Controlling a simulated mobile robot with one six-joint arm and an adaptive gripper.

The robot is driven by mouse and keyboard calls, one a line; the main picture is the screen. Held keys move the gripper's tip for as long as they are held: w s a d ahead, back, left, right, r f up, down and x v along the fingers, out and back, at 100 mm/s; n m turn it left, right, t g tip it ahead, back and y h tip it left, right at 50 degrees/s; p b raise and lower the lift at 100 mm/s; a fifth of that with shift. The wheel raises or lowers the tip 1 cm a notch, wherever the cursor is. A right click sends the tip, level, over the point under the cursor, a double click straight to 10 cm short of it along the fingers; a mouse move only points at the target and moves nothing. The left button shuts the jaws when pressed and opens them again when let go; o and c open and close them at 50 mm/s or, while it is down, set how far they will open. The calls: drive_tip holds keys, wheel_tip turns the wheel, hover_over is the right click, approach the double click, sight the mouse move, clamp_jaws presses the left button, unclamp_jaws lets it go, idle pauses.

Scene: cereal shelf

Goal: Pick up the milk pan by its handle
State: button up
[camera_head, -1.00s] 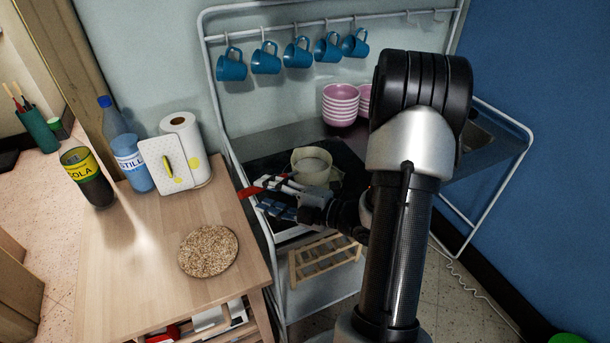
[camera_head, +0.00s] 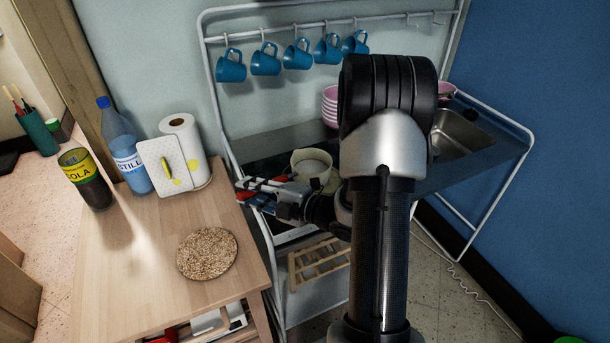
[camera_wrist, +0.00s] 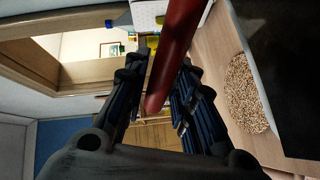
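The cream milk pan (camera_head: 312,162) sits on the black hob in the head view, partly hidden behind my arm. Its red handle (camera_head: 246,194) points left toward the wooden table, and my gripper (camera_head: 258,193) is at it. In the wrist view the red handle (camera_wrist: 178,45) runs between the two dark fingers of my gripper (camera_wrist: 158,88), its rounded end toward the palm. The fingers are apart, with gaps visible beside the handle, so the gripper looks open around it. The rest of the pan is out of the wrist view.
Blue mugs (camera_head: 266,60) hang from the rail above the hob. Pink bowls (camera_head: 330,105) and a sink (camera_head: 458,135) are behind my arm.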

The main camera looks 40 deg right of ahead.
clamp_jaws()
idle(0.6)
